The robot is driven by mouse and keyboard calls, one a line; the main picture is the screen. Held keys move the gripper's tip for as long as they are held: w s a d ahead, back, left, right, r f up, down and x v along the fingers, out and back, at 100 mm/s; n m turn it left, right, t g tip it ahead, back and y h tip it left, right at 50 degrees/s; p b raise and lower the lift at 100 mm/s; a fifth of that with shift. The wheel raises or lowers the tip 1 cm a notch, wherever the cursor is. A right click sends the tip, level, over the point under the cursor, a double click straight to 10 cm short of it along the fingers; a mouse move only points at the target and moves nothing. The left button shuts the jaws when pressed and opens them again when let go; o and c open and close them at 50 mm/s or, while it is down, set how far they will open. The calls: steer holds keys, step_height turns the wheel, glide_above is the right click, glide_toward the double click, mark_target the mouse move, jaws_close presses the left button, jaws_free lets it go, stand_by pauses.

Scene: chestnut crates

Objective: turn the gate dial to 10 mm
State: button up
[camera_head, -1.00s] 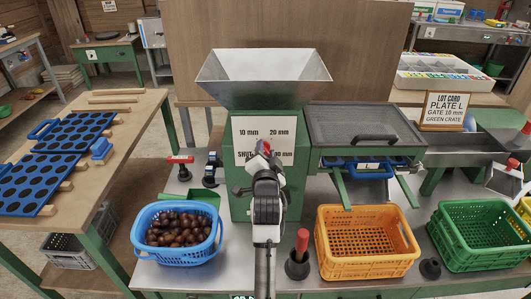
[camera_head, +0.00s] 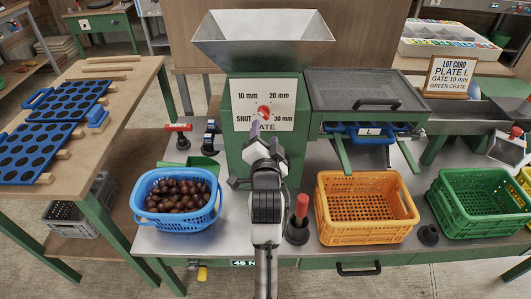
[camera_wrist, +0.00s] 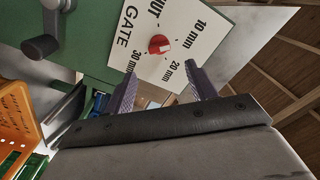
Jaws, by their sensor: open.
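The gate dial is a red knob (camera_head: 264,112) on a white plate (camera_head: 287,97) on the green machine. SHUT is at lower left, 10 mm at upper left, 20 mm at upper right and 30 mm at lower right. The knob also shows in the wrist view (camera_wrist: 160,45) with a small pale mark; I cannot tell surely which label it points to. My gripper (camera_head: 262,136) is just below the knob in the head view. In the wrist view its fingers (camera_wrist: 160,78) are apart, with nothing between them, clear of the knob.
A lot card (camera_head: 447,77) reads plate L, gate 10 mm, green crate. A dark crank (camera_wrist: 42,46) sits on the machine near the plate. A blue basket of chestnuts (camera_head: 146,218), an upright red-handled tool (camera_head: 301,207), an orange crate (camera_head: 367,234) and a green crate (camera_head: 487,229) stand around my arm.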

steer(key=s+b, duration=0.1)
steer(key=s, duration=0.4)
steer(key=shift+s, duration=0.15)
